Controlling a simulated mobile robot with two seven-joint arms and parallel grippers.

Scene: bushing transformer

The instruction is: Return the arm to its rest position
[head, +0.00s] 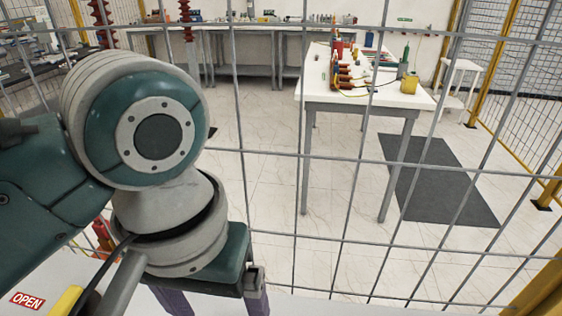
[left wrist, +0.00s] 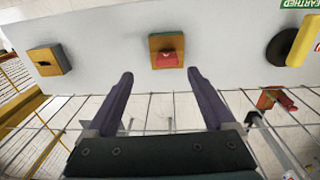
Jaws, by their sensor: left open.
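My left arm fills the left side of the head view, bent, with its gripper (head: 214,302) pointing down at the bottom edge. In the left wrist view the two purple fingers of the gripper (left wrist: 160,88) are wide apart with nothing between them. Beyond the fingertips is a pale panel (left wrist: 110,50). A red button on a yellow-brown housing (left wrist: 167,52) sits on it, roughly centred between the fingers and apart from them. My right gripper is in neither view.
A dark switch on a yellow plate (left wrist: 48,60) and a black-and-yellow handle (left wrist: 292,40) flank the button. A red OPEN label (head: 27,300) shows at lower left. A wire mesh fence (head: 300,180) stands ahead; behind it are a white table (head: 400,98) and a grey mat (head: 440,180).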

